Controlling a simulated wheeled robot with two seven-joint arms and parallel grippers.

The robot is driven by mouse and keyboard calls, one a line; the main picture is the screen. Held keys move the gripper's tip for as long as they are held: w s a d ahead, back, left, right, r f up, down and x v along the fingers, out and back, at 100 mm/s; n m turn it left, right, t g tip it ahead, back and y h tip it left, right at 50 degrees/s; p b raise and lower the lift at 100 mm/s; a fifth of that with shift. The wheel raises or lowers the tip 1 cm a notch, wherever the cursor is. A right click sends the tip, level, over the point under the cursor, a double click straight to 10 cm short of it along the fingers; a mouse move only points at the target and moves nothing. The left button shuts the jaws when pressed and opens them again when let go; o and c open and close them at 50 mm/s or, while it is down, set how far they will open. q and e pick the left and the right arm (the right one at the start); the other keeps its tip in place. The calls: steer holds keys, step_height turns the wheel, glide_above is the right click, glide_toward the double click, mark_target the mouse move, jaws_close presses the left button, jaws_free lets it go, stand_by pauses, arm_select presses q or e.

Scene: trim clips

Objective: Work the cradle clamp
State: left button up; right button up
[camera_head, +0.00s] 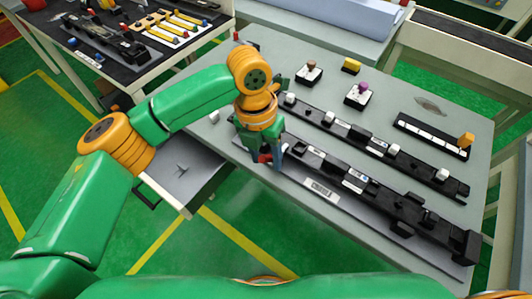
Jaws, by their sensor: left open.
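A small red part (264,157), which may belong to the clamp, shows between or just behind the fingers. I cannot tell whether the fingers touch it. The gripper and wrist hide most of that end of the cradle. My right gripper is out of view.
A second black rail (405,163) with white clips lies behind the cradle. Beyond it are a brown knob (311,65), a purple knob (362,88), a yellow block (351,65) and a black holder (414,126). An open grey drawer (180,180) juts out at the table's left front.

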arm_select(q)
steer(key=shift+s+r, duration=0.1)
steer(key=shift+s, duration=0.05)
jaws_close()
stand_by(1.1)
